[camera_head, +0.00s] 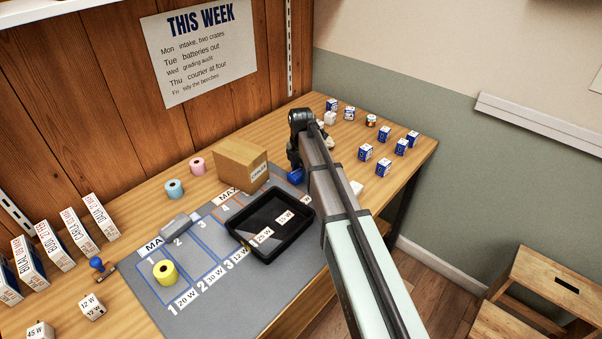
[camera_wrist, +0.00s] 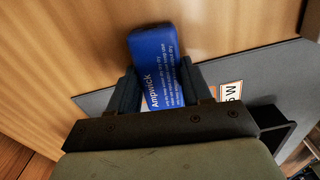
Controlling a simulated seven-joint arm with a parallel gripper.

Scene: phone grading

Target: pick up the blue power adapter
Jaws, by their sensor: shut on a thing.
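The blue power adapter (camera_wrist: 157,62) is a blue block with white print reading "Ampwick" in the wrist view. My gripper (camera_wrist: 160,88) is shut on it, one finger on each side. In the head view the adapter (camera_head: 295,176) shows as a small blue piece below my wrist, and my arm hides part of it. My gripper (camera_head: 296,160) is over the right end of the grey mat there, with the fingers mostly hidden. I cannot tell whether the adapter is clear of the surface.
A black tray (camera_head: 243,236) stands on the grey mat (camera_head: 178,318), left of my arm. A cardboard box (camera_head: 240,165) is behind it. Several small blue-and-white boxes (camera_head: 365,152) stand to the right. Yellow (camera_head: 165,272), blue and pink rolls are at left.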

